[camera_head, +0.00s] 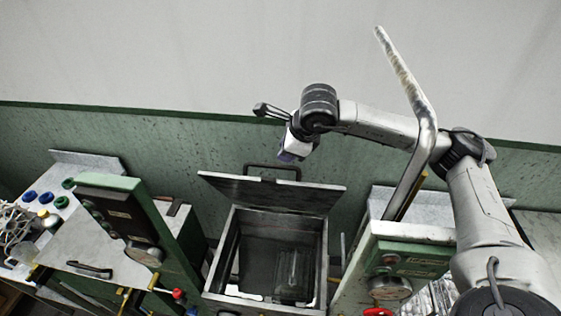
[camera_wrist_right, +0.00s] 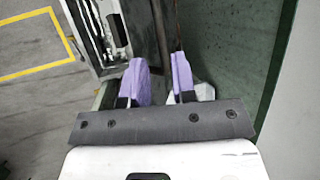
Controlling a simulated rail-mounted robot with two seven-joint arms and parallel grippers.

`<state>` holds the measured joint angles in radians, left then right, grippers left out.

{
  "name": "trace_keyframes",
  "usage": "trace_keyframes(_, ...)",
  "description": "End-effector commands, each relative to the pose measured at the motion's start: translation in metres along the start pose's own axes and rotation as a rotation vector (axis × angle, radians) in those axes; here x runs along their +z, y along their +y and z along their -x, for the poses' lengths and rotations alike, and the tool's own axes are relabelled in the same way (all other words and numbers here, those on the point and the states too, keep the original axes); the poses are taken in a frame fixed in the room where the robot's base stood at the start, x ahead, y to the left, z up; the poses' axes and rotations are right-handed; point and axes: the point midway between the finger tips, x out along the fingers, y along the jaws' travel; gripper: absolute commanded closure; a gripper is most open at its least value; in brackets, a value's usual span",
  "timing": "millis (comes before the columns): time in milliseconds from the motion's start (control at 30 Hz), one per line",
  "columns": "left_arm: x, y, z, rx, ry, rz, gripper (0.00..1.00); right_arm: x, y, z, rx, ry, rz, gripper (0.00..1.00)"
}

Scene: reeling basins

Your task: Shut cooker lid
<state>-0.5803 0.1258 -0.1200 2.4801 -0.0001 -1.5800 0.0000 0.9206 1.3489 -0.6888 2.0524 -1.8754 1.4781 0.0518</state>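The cooker (camera_head: 322,262) is an open square metal basin at the lower middle of the head view. Its flat grey lid (camera_head: 262,193) stands raised at the back, tilted, with a dark bar handle (camera_head: 272,168) beyond its far edge. My right gripper (camera_head: 290,156) is above and behind the lid, near the handle, pointing down. In the right wrist view its two purple fingers (camera_wrist_right: 158,82) are apart, with the dark lid (camera_wrist_right: 150,30) seen nearly edge-on beyond them. I cannot tell whether they touch it. My left gripper is not in view.
Green-framed machine units stand left (camera_head: 120,215) and right (camera_head: 395,262) of the cooker. A bent metal pipe (camera_head: 425,125) rises at the right, close to my right arm. A green and white wall (camera_head: 150,130) is behind. A clear container (camera_head: 292,272) is inside the basin.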

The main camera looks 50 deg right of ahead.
Motion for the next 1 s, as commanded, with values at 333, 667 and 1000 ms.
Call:
trace_keyframes(333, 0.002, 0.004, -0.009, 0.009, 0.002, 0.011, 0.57, 0.000, 0.001, 0.052, 0.000, -0.001, 0.000, 0.75)
trace_keyframes(667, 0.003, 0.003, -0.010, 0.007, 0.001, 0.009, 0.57, 0.000, 0.001, 0.064, 0.001, 0.002, 0.000, 0.75)
trace_keyframes(1000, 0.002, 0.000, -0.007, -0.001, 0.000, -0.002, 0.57, 0.003, -0.003, 0.072, -0.009, -0.012, -0.001, 0.90)
